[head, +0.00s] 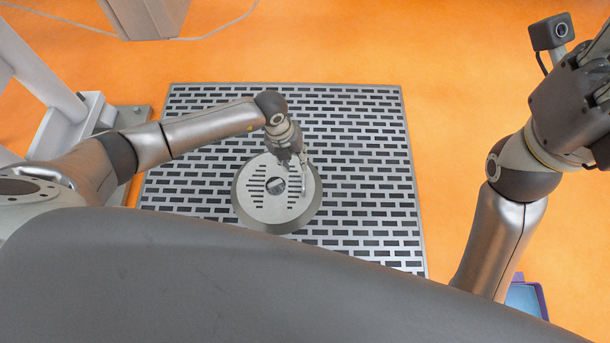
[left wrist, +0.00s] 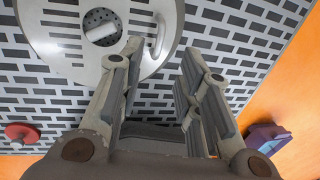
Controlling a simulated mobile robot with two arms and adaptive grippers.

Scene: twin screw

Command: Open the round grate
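The round grate (head: 262,208) is a pale metal disc with slots and a perforated centre, set in a dark ring on the slotted floor panel. In the left wrist view the grate (left wrist: 60,45) fills the top left, with a short pale cylinder (left wrist: 102,33) at its centre and a bar-like handle (left wrist: 161,32) near its right rim. My left gripper (head: 294,160) is over the grate's upper right part, by the handle. In the left wrist view its fingers (left wrist: 163,55) are apart with nothing between them; contact with the handle cannot be told. My right gripper (head: 585,95) is raised at the far right, partly cut off.
The slotted grey panel (head: 370,190) lies on an orange floor (head: 460,60). A blue and purple object (head: 527,297) is at the lower right. The left wrist view shows a red round object (left wrist: 22,133) and a purple object (left wrist: 265,137). A grey frame (head: 75,120) stands at the left.

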